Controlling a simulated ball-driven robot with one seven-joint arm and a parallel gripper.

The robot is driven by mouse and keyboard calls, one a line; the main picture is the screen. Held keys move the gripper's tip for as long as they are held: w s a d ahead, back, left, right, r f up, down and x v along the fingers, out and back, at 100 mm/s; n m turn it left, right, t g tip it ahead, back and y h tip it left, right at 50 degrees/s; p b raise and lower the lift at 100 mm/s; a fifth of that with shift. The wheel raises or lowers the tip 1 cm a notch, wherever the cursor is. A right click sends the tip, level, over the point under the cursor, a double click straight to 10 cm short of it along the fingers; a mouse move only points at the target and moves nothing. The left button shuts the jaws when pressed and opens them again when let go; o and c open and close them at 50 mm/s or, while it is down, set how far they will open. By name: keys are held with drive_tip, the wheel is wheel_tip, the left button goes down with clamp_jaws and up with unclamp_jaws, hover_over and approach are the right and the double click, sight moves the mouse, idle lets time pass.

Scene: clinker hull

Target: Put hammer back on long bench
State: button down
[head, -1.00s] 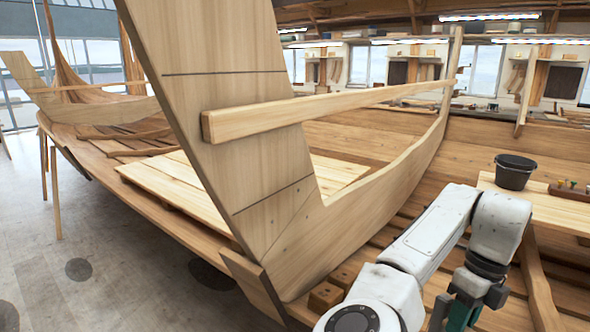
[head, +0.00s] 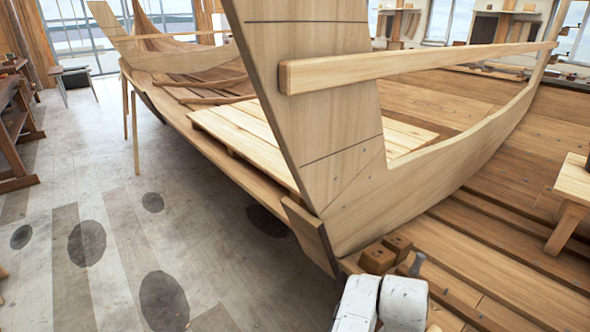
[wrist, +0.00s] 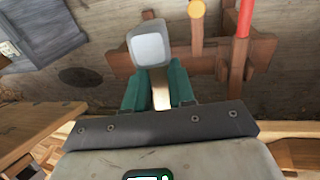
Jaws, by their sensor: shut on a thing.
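In the wrist view, my gripper (wrist: 157,84) has its teal fingers closed on the hammer. The hammer's pale grey, blocky head (wrist: 150,50) stands out beyond the fingers, and a short stretch of light wooden handle shows between them. The rest of the handle is hidden. In the head view only white links of my arm show at the bottom edge; the gripper and hammer cannot be made out there. A dark wooden bench (head: 14,135) stands at the far left of the head view; I cannot tell whether it is the long bench.
The wooden hull (head: 345,175) fills the middle, with a long beam (head: 420,66) across it. Wooden blocks (head: 378,259) sit near my arm. A pale bench end (head: 574,182) is at right. Open floor (head: 105,225) lies left. The wrist view shows a red bar (wrist: 243,22) above brown timbers.

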drive_tip(key=f+n, duration=0.1)
drive_tip(key=n, duration=0.1)
drive_tip(key=s+a+f+n, duration=0.1)
drive_tip(key=n, duration=0.1)
drive_tip(key=a+f+n+t, duration=0.1)
drive_tip(key=n, duration=0.1)
drive_tip(key=shift+s+a+f+n+h, duration=0.2)
drive_tip(key=shift+s+n+h, duration=0.1)
drive_tip(key=shift+h, duration=0.1)
drive_tip(key=n, duration=0.1)
drive_tip(key=f+n, duration=0.1)
drive_tip(key=n+t, duration=0.1)
drive_tip(key=n, duration=0.1)
drive_tip(key=shift+s+a+f, duration=0.2)
drive_tip(key=shift+a+f, duration=0.1)
